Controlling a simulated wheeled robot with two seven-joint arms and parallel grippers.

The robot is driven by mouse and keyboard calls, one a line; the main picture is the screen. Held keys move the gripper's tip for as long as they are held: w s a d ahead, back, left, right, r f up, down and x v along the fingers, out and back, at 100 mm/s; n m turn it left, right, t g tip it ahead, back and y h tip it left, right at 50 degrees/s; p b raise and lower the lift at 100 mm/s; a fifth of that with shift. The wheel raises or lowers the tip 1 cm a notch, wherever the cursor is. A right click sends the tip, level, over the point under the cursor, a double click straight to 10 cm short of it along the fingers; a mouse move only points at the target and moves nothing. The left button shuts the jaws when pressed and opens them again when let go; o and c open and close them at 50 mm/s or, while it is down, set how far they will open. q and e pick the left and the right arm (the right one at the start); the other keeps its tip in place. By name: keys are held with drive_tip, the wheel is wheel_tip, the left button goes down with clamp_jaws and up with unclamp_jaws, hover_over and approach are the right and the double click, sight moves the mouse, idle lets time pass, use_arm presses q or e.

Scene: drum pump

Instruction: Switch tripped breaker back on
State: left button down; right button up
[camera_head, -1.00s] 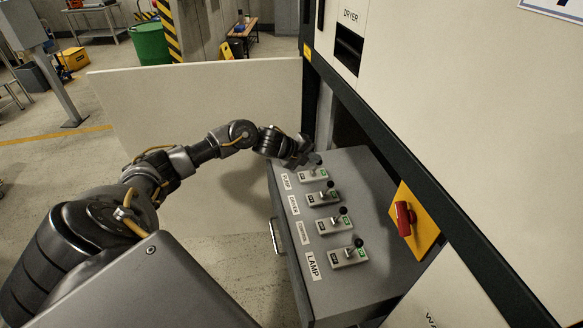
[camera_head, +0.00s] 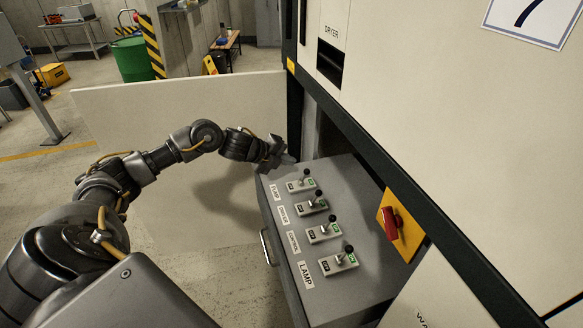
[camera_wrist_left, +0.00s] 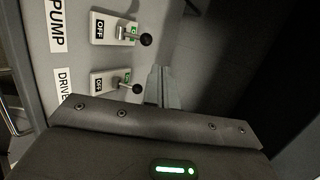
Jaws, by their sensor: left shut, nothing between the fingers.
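A grey slanted panel (camera_head: 370,190) carries a column of several breaker switches with black-knobbed levers. The PUMP switch (camera_head: 300,185) is farthest, then the DRIVE switch (camera_head: 311,207), the CONTROL switch (camera_head: 322,234) and the LAMP switch (camera_head: 337,265) nearest. In the left wrist view, the PUMP lever (camera_wrist_left: 146,39) and the DRIVE lever (camera_wrist_left: 137,88) lean toward their green ON side. The CONTROL and LAMP levers also appear to lean that way. My left gripper (camera_head: 286,161) is shut and empty, by the panel's far corner just left of the PUMP knob. Its fingers (camera_wrist_left: 163,88) show in the wrist view. My right gripper is out of view.
A red rotary handle (camera_head: 389,224) on a yellow plate sits on the cabinet face right of the panel. The tall cabinet (camera_head: 430,110) closes off the right side. A pale board (camera_head: 140,120) stands behind my left arm. A drawer-like handle (camera_head: 267,247) is on the panel's left side.

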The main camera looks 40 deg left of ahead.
use_arm(q)
drive_tip(key=s+r, duration=0.1)
drive_tip(key=s+a+r, duration=0.1)
drive_tip(key=r, duration=0.1)
drive_tip(key=s+r+b, duration=0.1)
drive_tip(key=shift+s+a+r, duration=0.1)
drive_tip(key=shift+a+r, duration=0.15)
drive_tip(key=shift+s, duration=0.1)
idle(0.3)
